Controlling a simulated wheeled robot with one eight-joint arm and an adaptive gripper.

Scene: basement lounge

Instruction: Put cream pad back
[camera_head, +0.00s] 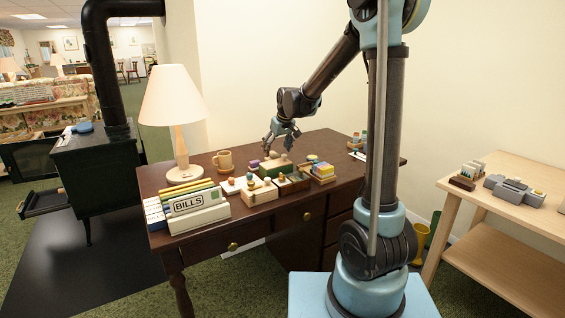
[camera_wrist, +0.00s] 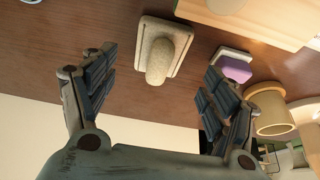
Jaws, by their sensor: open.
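A cream-beige pad with a rounded grip on top (camera_wrist: 151,38) lies on the dark desk in the wrist view, and I take it to be the cream pad. It also shows in the head view (camera_head: 272,168), just below my gripper, behind the wooden organiser. My gripper (camera_head: 279,146) is over the back of the desk. In the wrist view its fingers (camera_wrist: 158,78) are spread wide with nothing between the tips. The pad appears beyond the fingertips, roughly centred between them, and I see no contact. A purple-and-white block (camera_wrist: 236,68) lies to its right in the wrist view.
The wooden organiser (camera_head: 262,195) stands at the desk's front with small items. A tan mug (camera_head: 223,161), a lamp (camera_head: 178,110) and a BILLS file box (camera_head: 198,213) are to the left. The desk's right part (camera_head: 335,145) has bare room. A side table (camera_head: 500,222) stands at far right.

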